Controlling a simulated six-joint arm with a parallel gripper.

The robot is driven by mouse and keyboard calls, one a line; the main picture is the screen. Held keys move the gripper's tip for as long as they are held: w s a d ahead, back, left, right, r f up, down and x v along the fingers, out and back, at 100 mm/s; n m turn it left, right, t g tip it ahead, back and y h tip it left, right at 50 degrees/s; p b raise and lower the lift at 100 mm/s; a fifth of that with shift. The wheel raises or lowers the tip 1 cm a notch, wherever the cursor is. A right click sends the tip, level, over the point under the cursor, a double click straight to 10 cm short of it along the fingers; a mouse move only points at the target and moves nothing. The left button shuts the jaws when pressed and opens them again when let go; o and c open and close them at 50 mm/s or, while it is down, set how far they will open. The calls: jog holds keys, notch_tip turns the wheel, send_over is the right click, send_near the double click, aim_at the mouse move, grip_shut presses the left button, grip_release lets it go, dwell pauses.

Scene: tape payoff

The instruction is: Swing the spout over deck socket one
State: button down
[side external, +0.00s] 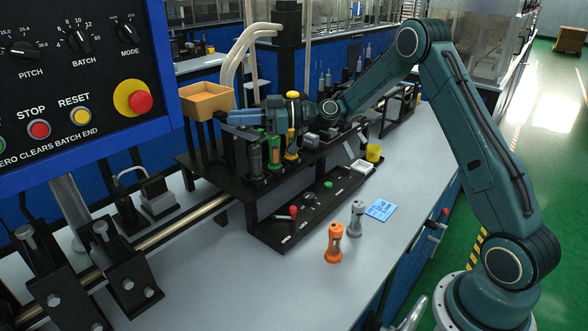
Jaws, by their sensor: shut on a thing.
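My gripper (236,118) reaches in from the right, level above the black deck (225,172), with its tips beside a tan open-topped box (207,102). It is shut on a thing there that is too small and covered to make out. No part shows clearly as the spout. Upright holders stand on the deck below my gripper: a dark one, a green-topped one (274,148) and a yellow one (291,145). The deck sockets' numbers cannot be read, so I cannot tell which is socket one.
A control panel (80,90) fills the upper left. Pale curved tubes (238,60) rise behind the box. A low black rack (290,222) holds small parts.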

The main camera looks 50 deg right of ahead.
jog(key=shift+d, duration=0.1)
jog(key=c, duration=1.3)
grip_release()
jog(key=shift+c, duration=0.2)
jog(key=v, duration=0.7)
jog(key=shift+s, duration=0.15)
jog(key=shift+r, duration=0.15)
